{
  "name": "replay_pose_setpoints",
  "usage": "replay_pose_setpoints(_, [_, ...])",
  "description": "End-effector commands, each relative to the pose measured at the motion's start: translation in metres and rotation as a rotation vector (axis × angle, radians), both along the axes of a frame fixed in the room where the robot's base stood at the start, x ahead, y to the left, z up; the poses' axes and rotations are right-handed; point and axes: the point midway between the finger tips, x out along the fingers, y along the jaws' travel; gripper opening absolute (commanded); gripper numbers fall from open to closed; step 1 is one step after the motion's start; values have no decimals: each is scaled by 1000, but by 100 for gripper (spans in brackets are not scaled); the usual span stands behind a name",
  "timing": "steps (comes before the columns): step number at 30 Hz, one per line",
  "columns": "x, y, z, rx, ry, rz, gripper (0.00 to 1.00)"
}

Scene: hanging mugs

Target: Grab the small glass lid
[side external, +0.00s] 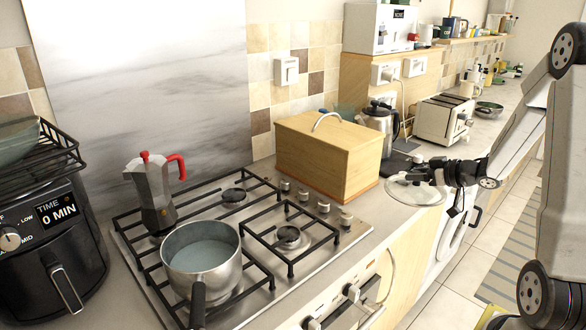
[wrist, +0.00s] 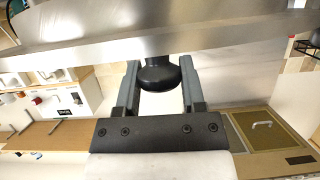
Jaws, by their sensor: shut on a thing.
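The small glass lid (side external: 414,194) is a clear disc with a pale rim, held roughly level at the counter's front edge, right of the wooden box. My gripper (side external: 428,174) reaches in from the right and is shut on the lid's black knob. In the wrist view, the black knob (wrist: 160,76) sits between the two fingers of my gripper (wrist: 161,85). The lid's shiny metal rim (wrist: 150,35) spans the top of that view. Whether the lid touches anything below it is hard to tell.
A steel saucepan (side external: 203,262) and a moka pot (side external: 153,190) stand on the gas hob (side external: 341,231). The wooden box (side external: 325,160), a kettle (side external: 378,124) and a toaster (side external: 443,119) line the counter. An air fryer (side external: 45,235) is at left. Open floor lies right of the counter.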

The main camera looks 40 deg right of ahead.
Motion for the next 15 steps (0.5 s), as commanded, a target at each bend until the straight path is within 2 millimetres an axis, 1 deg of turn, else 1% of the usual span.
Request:
replay_pose_setpoints(6, [-8,5,5,0,-2,-1,0])
replay_pose_setpoints(15, [-9,6,6,0,-2,-1,0])
